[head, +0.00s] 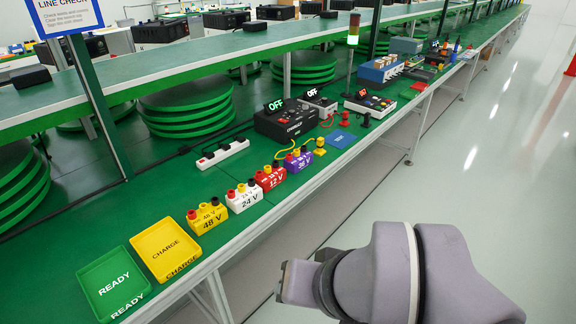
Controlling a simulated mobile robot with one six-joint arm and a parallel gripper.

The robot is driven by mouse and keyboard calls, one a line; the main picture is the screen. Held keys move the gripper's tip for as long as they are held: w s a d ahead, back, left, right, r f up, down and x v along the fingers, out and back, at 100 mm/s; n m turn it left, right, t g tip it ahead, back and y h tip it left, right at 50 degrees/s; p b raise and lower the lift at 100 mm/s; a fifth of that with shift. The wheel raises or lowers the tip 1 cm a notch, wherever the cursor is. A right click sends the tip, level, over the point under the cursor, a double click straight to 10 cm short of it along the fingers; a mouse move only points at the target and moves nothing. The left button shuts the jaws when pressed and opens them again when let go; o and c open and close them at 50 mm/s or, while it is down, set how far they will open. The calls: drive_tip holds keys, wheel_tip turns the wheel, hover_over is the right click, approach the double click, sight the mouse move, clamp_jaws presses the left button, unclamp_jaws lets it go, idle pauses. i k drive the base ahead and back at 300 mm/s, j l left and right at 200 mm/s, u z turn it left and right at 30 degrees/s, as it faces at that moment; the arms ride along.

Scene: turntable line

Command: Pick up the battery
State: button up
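No single thing is clearly marked as the battery. Several blocks with voltage labels and coloured posts on top stand in a row on the green bench: a yellow 48 V block (208,217), a white 24 V block (244,198), a red 12 V block (270,179) and a purple block (298,161) with a partly legible label. I cannot tell whether any is the battery. My gripper (288,281) seems to be at the left end of my arm, low in the picture, off the bench's front side and apart from the blocks. Its fingers are not clear.
A green READY tray (112,283) and a yellow CHARGE tray (166,249) lie at the bench's near left end, and look empty. A black box (290,121) with a green OFF display, a white power strip (222,154) and a blue pad (341,138) lie beyond. The floor at right is clear.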

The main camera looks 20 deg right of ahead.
sight(301, 158)
drive_tip(key=i+l, duration=0.25)
drive_tip(key=i, duration=0.3)
drive_tip(key=i+l+z, duration=0.1)
drive_tip(key=i, duration=0.4)
drive_tip(key=i+l, duration=0.3)
drive_tip(key=i, duration=0.25)
